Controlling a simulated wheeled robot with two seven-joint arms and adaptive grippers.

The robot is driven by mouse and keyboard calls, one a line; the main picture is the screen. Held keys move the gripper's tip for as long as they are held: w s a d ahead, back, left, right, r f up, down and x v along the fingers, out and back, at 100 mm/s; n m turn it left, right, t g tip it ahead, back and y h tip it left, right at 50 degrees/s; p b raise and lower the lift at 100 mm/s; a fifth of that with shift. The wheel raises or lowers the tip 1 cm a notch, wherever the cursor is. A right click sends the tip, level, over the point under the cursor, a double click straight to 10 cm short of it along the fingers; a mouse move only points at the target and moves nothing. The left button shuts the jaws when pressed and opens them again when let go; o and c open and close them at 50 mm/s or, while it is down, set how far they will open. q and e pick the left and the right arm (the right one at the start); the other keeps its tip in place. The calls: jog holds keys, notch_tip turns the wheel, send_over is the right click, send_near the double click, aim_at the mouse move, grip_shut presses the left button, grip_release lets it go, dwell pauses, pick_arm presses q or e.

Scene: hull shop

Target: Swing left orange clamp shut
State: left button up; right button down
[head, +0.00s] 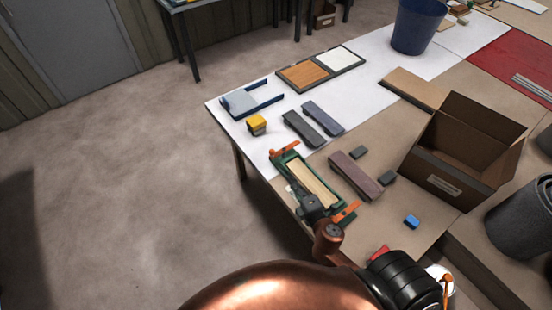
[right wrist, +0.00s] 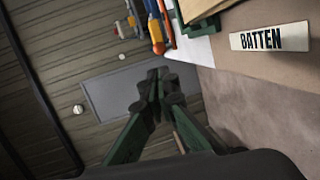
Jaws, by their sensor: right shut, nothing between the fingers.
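A green fixture (head: 276,170) holds a long pale wooden batten (head: 312,183) at the table's near-left edge. The left orange clamp (head: 285,150) lies at the fixture's far end, its arm angled across that end. A second orange clamp (head: 346,212) is at the near end. My right gripper (head: 293,190) is shut and empty, over the fixture's left side, hiding part of it. In the right wrist view, my shut fingertips (right wrist: 158,76) point toward an orange clamp arm (right wrist: 156,34), with a gap showing between them. My left gripper is not in view.
A yellow block (head: 257,125), grey bars (head: 304,129) and a blue-ended tray (head: 250,100) lie beyond the fixture. A mauve bar (head: 355,175) and an open cardboard box (head: 462,150) are to its right. A "BATTEN" label (right wrist: 269,37) shows in the wrist view. Floor left of the table is clear.

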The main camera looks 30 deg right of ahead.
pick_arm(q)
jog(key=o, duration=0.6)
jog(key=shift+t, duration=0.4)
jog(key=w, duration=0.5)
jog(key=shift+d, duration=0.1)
pick_arm(e)
send_near(273, 155)
pick_arm(q)
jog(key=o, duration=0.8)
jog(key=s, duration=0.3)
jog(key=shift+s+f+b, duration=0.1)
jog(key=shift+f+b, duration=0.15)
jog(key=shift+b, duration=0.05)
pick_arm(e)
jog(key=x, duration=0.6)
jog(key=shift+d+r, duration=0.1)
jog(key=shift+d, duration=0.05)
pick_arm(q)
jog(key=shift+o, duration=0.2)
pick_arm(e)
jog(key=shift+w, duration=0.45)
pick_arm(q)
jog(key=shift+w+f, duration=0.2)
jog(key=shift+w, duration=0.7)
pick_arm(e)
jog(key=shift+w+m+h, duration=0.2)
jog(key=shift+m+h, duration=0.1)
jog(key=shift+h, duration=0.1)
